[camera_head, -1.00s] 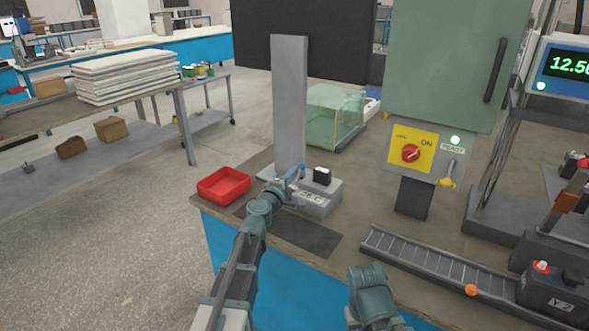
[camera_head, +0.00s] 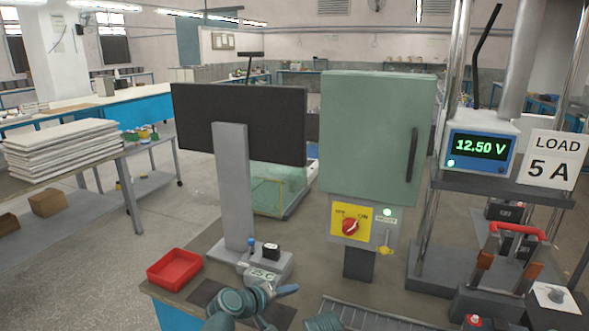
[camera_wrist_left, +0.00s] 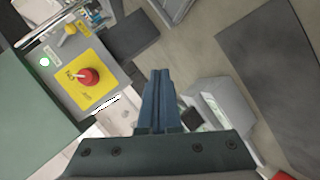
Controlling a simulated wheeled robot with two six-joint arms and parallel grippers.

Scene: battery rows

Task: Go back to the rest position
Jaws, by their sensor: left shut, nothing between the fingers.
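My left gripper (camera_head: 290,289) is low in the head view, in front of the grey post stand, with its blue fingers pointing right. In the left wrist view its fingers (camera_wrist_left: 158,100) lie together, shut and empty. The stand's base (camera_head: 280,268) carries a small black block (camera_head: 271,251) and a blue knob (camera_head: 252,242); the gripper appears apart from them. Part of my right arm (camera_head: 322,322) shows at the bottom edge. My right gripper is out of view.
A red tray (camera_head: 174,268) sits left of the stand. A green cabinet (camera_head: 372,140) with a red rotary switch (camera_head: 350,226) on a yellow plate stands behind, right of the post. A roller track (camera_head: 365,318) lies at front right. A 12.50 V meter (camera_head: 482,148) is beyond.

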